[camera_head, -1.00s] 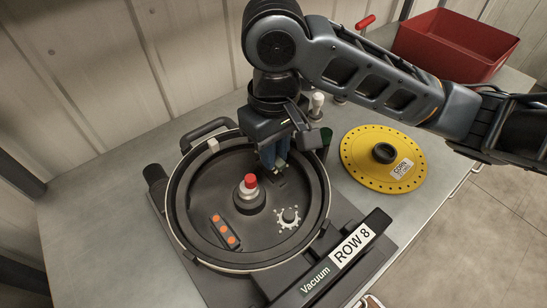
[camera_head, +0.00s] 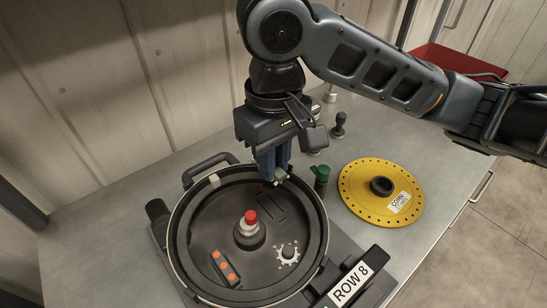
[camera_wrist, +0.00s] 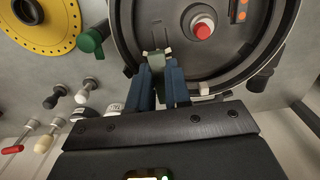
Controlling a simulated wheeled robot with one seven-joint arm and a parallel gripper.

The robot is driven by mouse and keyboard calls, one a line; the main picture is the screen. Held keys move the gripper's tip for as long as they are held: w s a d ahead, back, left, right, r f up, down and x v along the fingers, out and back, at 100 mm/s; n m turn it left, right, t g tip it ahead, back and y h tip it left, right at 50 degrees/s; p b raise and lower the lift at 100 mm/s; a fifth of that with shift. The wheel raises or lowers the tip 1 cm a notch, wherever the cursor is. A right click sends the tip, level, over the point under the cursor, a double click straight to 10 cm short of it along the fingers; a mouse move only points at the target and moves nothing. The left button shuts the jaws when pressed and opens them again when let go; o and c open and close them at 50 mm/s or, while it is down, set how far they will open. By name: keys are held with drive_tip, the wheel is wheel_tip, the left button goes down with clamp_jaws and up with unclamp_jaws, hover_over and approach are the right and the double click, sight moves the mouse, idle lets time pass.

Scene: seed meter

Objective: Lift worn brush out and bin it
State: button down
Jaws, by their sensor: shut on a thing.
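My gripper (camera_head: 275,177) is shut on the worn brush (camera_head: 279,175), a small piece with a pale end below the blue fingertips. It hangs above the back right rim of the round seed meter housing (camera_head: 181,262). In the wrist view the brush (camera_wrist: 159,37) shows between the fingertips as a grey strip over the housing. A dark rectangular slot (camera_head: 271,207) in the housing floor looks empty. The red bin (camera_head: 470,60) stands at the back right, partly hidden behind my arm.
A red-topped hub (camera_head: 250,225), an orange-dotted strip (camera_head: 224,268) and a small gear (camera_head: 288,254) are in the housing. A yellow seed disc (camera_head: 365,205) lies farther right. Several knobbed tools stand behind.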

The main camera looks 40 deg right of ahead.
drive_tip(key=shift+r+p, duration=0.9)
drive_tip(key=shift+r, duration=2.3)
